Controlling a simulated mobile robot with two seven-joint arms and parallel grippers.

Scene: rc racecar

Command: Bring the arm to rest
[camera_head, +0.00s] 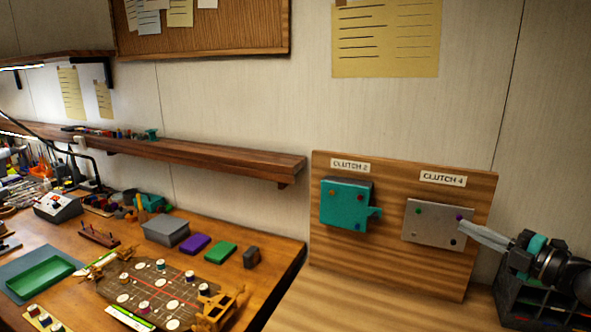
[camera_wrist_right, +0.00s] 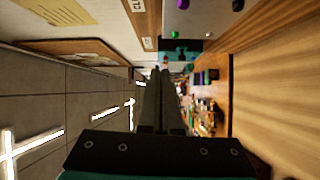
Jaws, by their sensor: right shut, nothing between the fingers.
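My right gripper (camera_head: 466,229) comes in from the right in the head view. Its long grey fingers are shut and empty, with the tips at the right edge of the grey plate (camera_head: 431,226) under the "CLUTCH 4" label. I cannot tell whether the tips touch the plate. In the right wrist view the closed fingers (camera_wrist_right: 160,82) run up the middle, and the teal box (camera_wrist_right: 181,50) shows beyond them. My left gripper is not in view.
A wooden panel (camera_head: 385,272) carries the teal box (camera_head: 340,204) under "CLUTCH 2" and the grey plate. A dark organizer (camera_head: 517,308) stands below my right arm. The workbench (camera_head: 284,246) at left holds a grey box (camera_head: 166,231), purple and green blocks, and a game board.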

